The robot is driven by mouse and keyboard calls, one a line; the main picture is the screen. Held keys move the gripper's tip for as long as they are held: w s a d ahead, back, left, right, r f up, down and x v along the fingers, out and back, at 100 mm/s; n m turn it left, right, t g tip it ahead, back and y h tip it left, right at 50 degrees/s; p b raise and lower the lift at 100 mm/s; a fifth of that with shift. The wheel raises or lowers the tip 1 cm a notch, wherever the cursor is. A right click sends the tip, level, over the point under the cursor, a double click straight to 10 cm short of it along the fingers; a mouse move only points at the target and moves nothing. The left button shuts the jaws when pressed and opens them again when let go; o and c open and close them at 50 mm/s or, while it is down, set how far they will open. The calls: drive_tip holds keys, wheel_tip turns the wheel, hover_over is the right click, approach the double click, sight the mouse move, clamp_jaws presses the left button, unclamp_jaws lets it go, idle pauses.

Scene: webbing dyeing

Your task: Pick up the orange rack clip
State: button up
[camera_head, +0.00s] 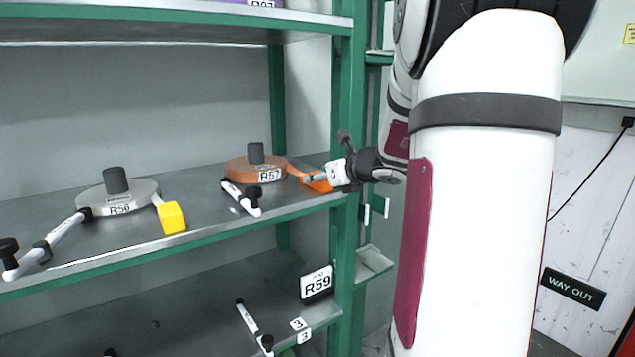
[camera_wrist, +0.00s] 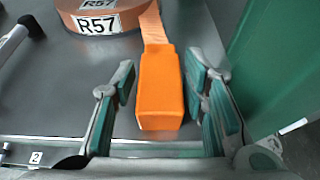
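The orange rack clip (camera_wrist: 160,88) is a block at the end of an orange webbing strip on the shelf. In the wrist view it lies between the two fingers of my gripper (camera_wrist: 163,100), with a gap visible on both sides. The strip leads back to an orange roll labelled R57 (camera_wrist: 100,17). In the head view the clip (camera_head: 320,186) sits near the shelf's right end, partly hidden by my gripper (camera_head: 315,179), which reaches in from the right.
The green shelf post (camera_head: 347,120) stands close to my gripper on the right. On the same shelf are a black-and-white handle (camera_head: 240,196), a grey roll labelled R56 (camera_head: 119,197) and a yellow clip (camera_head: 171,217). A sign R59 (camera_head: 317,283) stands on the shelf below.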

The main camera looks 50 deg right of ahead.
drive_tip(key=c, duration=0.9)
drive_tip(key=shift+c, duration=0.2)
drive_tip(key=shift+r, duration=0.15)
